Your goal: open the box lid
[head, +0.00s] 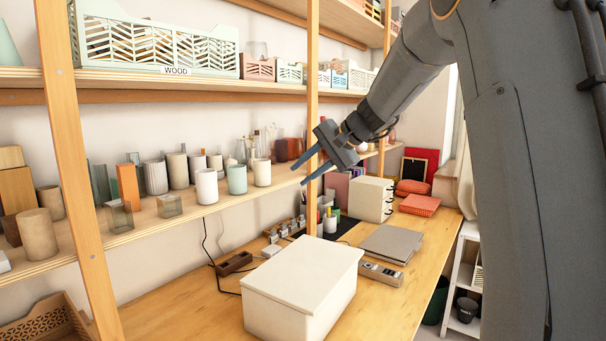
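A cream-white box (285,318) stands on the wooden desk at the bottom centre of the head view. Its flat lid (305,268) lies shut on top, with a thin seam along the upper edge. My gripper (298,177) hangs above and behind the box, well apart from it, pointing down and to the left. Its two dark fingers are spread, with nothing between them. The box's far side and its base at the back are hidden.
A wooden shelf post (313,60) rises just behind my gripper. Shelves with cups (207,187) and crates stand at the left.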

